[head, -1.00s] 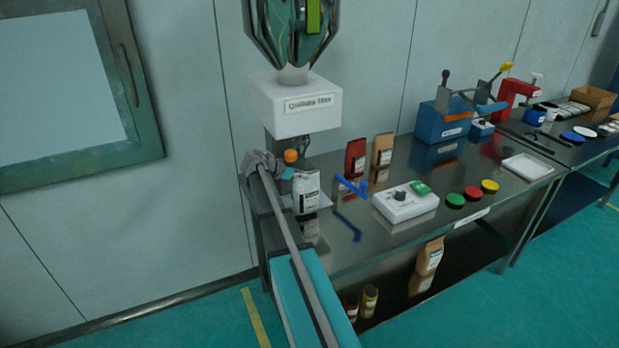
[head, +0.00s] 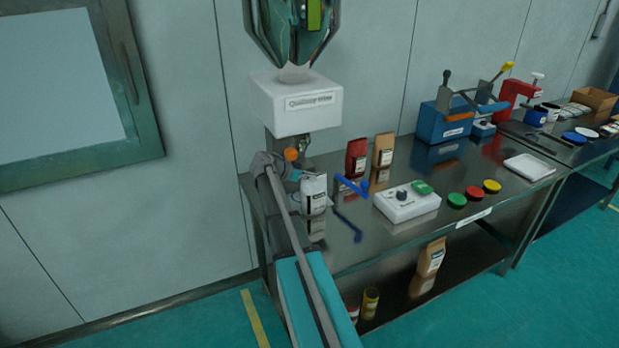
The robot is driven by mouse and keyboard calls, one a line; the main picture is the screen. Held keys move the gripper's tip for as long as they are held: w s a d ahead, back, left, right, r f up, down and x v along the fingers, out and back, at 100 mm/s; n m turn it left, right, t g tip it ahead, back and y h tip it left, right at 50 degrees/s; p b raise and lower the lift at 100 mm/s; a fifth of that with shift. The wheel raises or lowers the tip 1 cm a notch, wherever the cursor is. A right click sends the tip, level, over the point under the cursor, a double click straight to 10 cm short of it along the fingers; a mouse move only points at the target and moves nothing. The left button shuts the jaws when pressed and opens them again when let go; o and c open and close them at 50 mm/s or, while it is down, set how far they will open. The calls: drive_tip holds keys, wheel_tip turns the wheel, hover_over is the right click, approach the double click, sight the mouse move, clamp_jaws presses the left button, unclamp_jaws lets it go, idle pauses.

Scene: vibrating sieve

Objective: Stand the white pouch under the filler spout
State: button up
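The white pouch (head: 315,193) with a dark label stands upright, or nearly so, at the left end of the steel table. The fingertips are small and partly hidden. I cannot tell whether the pouch's base touches the surface.
An orange knob (head: 291,154) is close above my gripper. A red pouch (head: 356,158) and a tan pouch (head: 383,150) stand behind to the right. A blue tool (head: 353,186) and a white control box (head: 407,203) are right of the white pouch.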

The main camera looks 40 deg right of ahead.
drive_tip(key=o, duration=0.3)
drive_tip(key=shift+r, duration=0.2)
drive_tip(key=p+v, duration=0.6)
drive_tip(key=v, duration=0.6)
idle(0.6)
